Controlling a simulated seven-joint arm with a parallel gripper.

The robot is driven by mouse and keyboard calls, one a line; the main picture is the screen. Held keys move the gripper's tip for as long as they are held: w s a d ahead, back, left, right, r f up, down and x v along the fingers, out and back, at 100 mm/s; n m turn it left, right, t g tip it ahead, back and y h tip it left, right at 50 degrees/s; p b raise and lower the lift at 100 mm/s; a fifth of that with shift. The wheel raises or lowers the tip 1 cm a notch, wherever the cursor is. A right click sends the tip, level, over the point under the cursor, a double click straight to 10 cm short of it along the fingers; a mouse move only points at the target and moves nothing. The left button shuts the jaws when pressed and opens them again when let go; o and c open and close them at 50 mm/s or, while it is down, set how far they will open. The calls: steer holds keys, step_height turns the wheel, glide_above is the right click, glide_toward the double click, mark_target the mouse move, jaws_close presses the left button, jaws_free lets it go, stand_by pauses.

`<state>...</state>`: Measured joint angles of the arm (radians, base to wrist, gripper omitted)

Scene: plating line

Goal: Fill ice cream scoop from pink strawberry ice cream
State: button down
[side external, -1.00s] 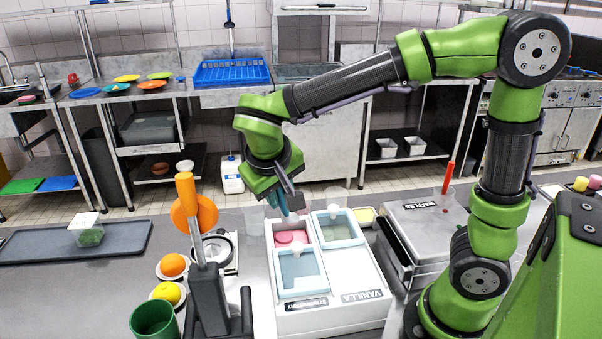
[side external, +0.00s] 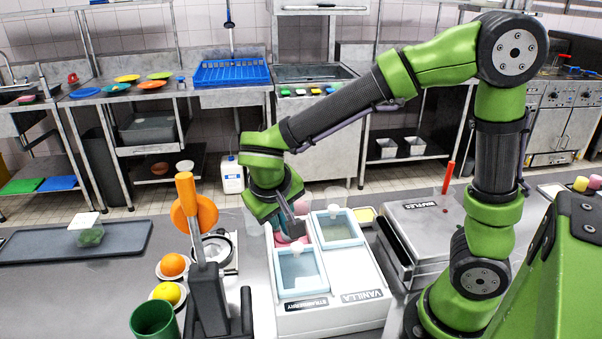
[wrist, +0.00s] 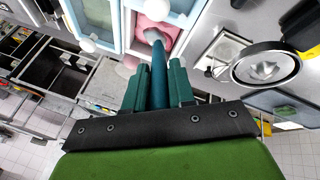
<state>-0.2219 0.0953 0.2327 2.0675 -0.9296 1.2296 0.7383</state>
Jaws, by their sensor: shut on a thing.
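My gripper (wrist: 157,88) is shut on the teal handle of the ice cream scoop (wrist: 158,62). In the wrist view the scoop's grey head (wrist: 153,35) reaches to the pink strawberry ice cream (wrist: 146,30); whether it touches cannot be told. In the side view my gripper (side external: 288,222) is above the back of the strawberry compartment, and only a little pink ice cream (side external: 281,239) shows below it. The strawberry lid (side external: 301,270) is slid toward the front. The white ice cream box (side external: 365,284) carries strawberry and vanilla labels.
The vanilla lid (side external: 338,227) covers its compartment. A juicer with an orange lever (side external: 194,210) and a round metal device (side external: 213,247) stand left of the box. A waffle iron (side external: 425,217) stands right. Fruit plates and a green cup (side external: 153,318) are at front left.

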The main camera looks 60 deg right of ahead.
steer(key=shift+f, duration=0.6)
stand_by(0.6)
steer(key=shift+w+d, duration=0.1)
steer(key=shift+d, duration=0.45)
steer(key=shift+w+d+r, duration=0.1)
steer(key=shift+w+d, duration=0.15)
steer(key=shift+d, duration=0.4)
stand_by(0.4)
steer(key=shift+w+d, duration=0.1)
steer(key=shift+d, duration=0.3)
steer(key=shift+a, duration=0.2)
steer(key=shift+a, duration=0.25)
steer(key=shift+s+a, duration=0.2)
steer(key=shift+a, duration=0.2)
steer(key=shift+s+a+f, duration=0.2)
steer(key=shift+a+f, duration=0.05)
steer(key=shift+a, duration=0.15)
stand_by(0.4)
